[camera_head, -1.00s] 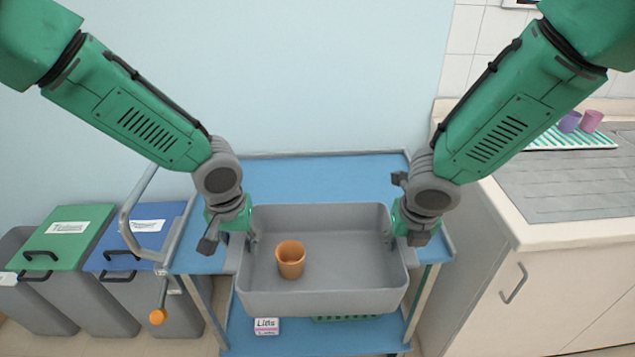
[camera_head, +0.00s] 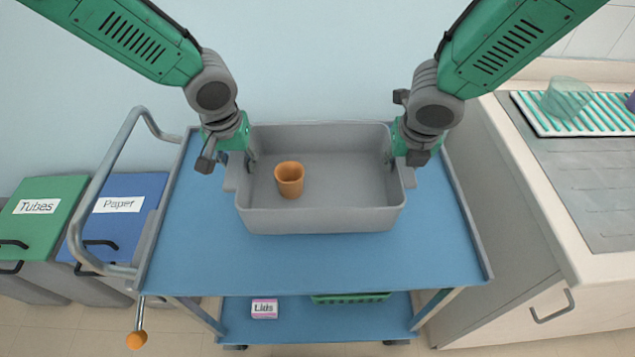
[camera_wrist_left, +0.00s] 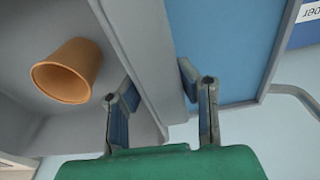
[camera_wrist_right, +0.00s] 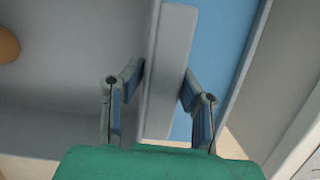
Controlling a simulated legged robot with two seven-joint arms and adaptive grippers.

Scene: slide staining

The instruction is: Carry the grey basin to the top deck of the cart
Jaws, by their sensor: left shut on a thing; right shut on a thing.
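The grey basin (camera_head: 320,218) is over the blue top deck of the cart (camera_head: 320,262), toward the wall side, and looks level. I cannot tell if its base touches the deck. An orange cup (camera_head: 289,180) stands inside it, left of centre. My left gripper (camera_head: 238,165) is shut on the basin's left rim; the left wrist view shows its fingers (camera_wrist_left: 160,105) on both sides of the basin wall. My right gripper (camera_head: 401,160) is shut on the right rim, its fingers (camera_wrist_right: 160,95) also on both sides in the right wrist view.
The cart's lower deck holds a box labelled Lids (camera_head: 264,308) and a green basket (camera_head: 350,298). A green Tubes bin (camera_head: 45,215) and blue Paper bin (camera_head: 125,205) stand left. A counter (camera_head: 560,200) with a striped rack (camera_head: 560,125) is close on the right.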

